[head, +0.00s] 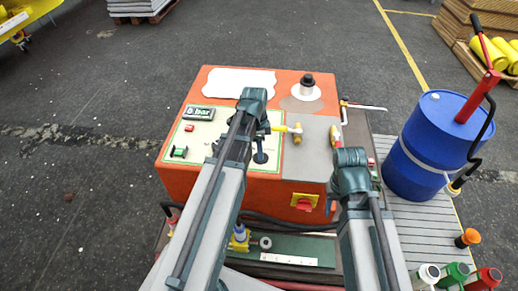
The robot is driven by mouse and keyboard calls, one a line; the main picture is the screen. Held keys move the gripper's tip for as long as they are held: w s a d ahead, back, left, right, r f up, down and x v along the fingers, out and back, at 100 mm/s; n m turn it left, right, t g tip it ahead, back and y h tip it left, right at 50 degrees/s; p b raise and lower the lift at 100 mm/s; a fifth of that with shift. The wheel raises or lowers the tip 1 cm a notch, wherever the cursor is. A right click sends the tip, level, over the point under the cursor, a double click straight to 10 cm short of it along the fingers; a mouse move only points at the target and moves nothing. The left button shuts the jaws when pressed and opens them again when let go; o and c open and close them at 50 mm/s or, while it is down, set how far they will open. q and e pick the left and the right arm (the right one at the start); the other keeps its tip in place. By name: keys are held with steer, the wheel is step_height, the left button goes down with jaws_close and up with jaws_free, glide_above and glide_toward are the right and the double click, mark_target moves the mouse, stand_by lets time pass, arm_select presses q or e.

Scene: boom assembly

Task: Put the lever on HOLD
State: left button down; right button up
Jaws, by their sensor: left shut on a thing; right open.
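The lever (260,157), a dark stalk with a round base, stands on the pale panel (206,127) of the orange machine. My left gripper (264,128) is over the panel's right edge and shut on what looks like the lever's upper part. My own wrist hides much of that grip. I cannot read a HOLD mark, so the lever's exact position is unclear. My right gripper (372,172) is open at the machine's right side. Its fingers are mostly hidden behind my wrist.
The orange machine (205,172) also carries a display (198,113), yellow-handled valves (297,133), a black-capped post (307,86) and a red switch (304,205). A blue drum (425,140) with a red pump stands right. Bottles stand at the lower right.

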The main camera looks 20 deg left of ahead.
arm_select(q)
steer(key=shift+d, duration=0.2)
steer(key=c, duration=0.5)
jaws_free()
steer(key=shift+c, duration=0.2)
steer(key=shift+r, duration=0.1)
steer(key=r+p, duration=0.9)
steer(key=a+r+p, duration=0.1)
steer(key=r+p, duration=0.3)
steer(key=shift+r+p, duration=0.35)
steer(key=shift+p, duration=0.05)
steer(key=shift+s+f, duration=0.1)
